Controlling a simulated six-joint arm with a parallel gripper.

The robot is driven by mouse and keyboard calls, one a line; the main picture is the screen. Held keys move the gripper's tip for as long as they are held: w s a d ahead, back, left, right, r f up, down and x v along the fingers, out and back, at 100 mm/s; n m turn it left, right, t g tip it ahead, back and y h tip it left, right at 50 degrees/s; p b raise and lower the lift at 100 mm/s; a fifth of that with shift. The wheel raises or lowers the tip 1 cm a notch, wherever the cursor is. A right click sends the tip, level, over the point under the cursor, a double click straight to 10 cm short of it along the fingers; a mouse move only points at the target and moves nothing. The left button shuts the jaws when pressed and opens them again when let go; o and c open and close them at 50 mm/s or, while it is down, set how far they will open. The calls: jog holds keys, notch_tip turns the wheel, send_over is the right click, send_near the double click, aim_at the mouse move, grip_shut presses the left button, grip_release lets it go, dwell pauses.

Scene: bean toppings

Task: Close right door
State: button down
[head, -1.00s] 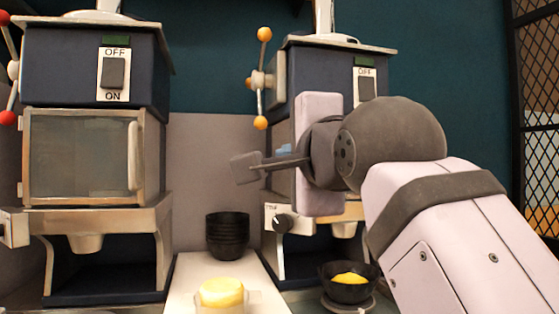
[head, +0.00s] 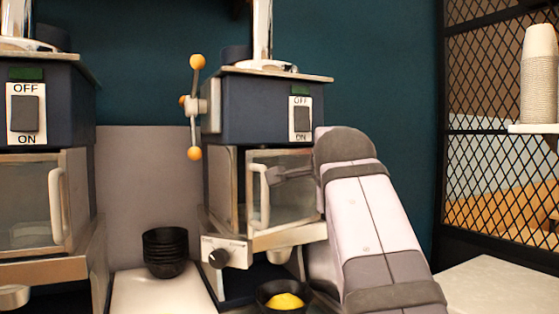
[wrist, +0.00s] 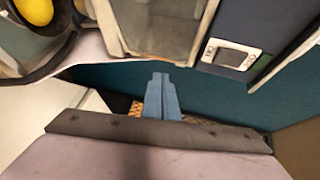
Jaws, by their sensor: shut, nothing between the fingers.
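The right door (head: 290,205) is the glass-paned, metal-framed door on the right machine, with a pale upright handle (head: 260,205) at its left side. A narrow dark gap shows along its left edge, so it looks slightly ajar; I cannot tell exactly how far. My gripper (head: 272,176) is in front of the door's upper left part, close to the handle; I cannot tell if it touches. Its fingers are shut and empty. They also show in the wrist view (wrist: 161,82), beside the machine's front. My arm hides the door's right edge.
The left machine (head: 30,200) has a similar door that looks shut. Black stacked bowls (head: 165,255) stand between the machines. A black bowl with yellow food (head: 285,300) sits below the right machine. A mesh partition (head: 490,200) and a pale counter (head: 490,285) are at right.

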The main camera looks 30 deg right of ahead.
jog(key=s+d+f+m+g+h+p, duration=0.1)
jog(key=s+d+f+m+g+p, duration=0.3)
jog(key=d, duration=0.6)
jog(key=w+d+f+m+g+p, duration=0.1)
jog(key=d+p, duration=0.5)
jog(key=d, duration=0.5)
jog(key=s+d+f+m+g+y+p, duration=0.1)
jog(key=s+d+f+m+y+p, duration=0.2)
jog(key=f, duration=0.4)
jog(key=s+d+f+m+y+p, duration=0.1)
jog(key=s+f+m+y+p, duration=0.1)
jog(key=s+f+y+p, duration=0.3)
jog(key=w+a+f+t+y+b, duration=0.1)
jog(key=w+a+f+t+y, duration=0.1)
jog(key=w+a+y, duration=0.35)
jog(key=s+a+r+n+t+y, duration=0.2)
jog(key=a+r+n+y, duration=0.65)
jog(key=a+r, duration=0.7)
jog(key=r+p+x, duration=0.1)
jog(key=x, duration=1.4)
jog(key=shift+f+m, duration=0.45)
